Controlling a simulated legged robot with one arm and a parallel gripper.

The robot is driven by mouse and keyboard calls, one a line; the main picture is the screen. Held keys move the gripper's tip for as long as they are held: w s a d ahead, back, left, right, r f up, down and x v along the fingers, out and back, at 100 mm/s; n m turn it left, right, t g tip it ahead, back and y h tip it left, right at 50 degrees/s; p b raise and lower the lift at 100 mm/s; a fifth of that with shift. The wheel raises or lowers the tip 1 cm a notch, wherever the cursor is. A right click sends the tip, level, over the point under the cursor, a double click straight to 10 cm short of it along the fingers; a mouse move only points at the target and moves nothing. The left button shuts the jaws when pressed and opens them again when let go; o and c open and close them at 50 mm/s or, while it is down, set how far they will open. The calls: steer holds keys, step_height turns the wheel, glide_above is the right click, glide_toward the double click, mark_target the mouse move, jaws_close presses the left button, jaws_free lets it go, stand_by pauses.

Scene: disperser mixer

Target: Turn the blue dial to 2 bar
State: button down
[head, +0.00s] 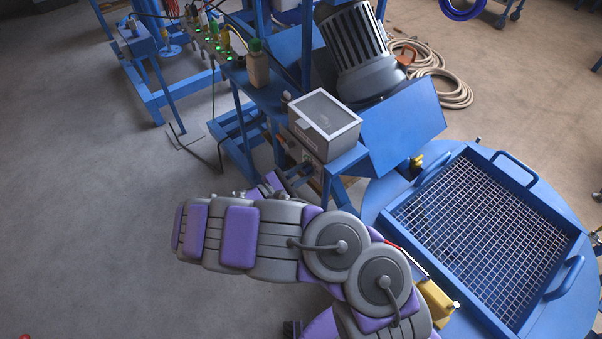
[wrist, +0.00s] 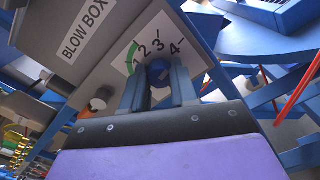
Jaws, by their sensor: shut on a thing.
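The blue dial (wrist: 158,72) sits on the underside or front face of the grey blow box in the wrist view. A white scale plate (wrist: 147,42) with the numbers 1 to 4 and a green arc near 1 lies around it. My gripper (wrist: 160,82) is shut on the dial, one dark finger on each side. The dial's pointer is hidden, so I cannot tell its setting. In the head view the grey box (head: 325,124) has a pale lid, and my arm reaches up to it; the dial and fingertips do not show clearly there.
A blue round lid with a mesh grate (head: 480,235) lies right of my arm. A yellow block (head: 437,302) is close beside my arm. A large motor (head: 356,50) stands behind the box. Hoses (head: 440,75) lie on the floor. The floor at left is clear.

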steer(key=shift+f, duration=0.1)
steer(key=c, duration=1.1)
jaws_free()
steer(key=shift+w, duration=0.1)
steer(key=shift+o, duration=1.1)
steer(key=p+v, duration=0.2)
steer(key=v, duration=1.5)
steer(key=shift+a+p, duration=0.25)
steer(key=shift+p, duration=0.05)
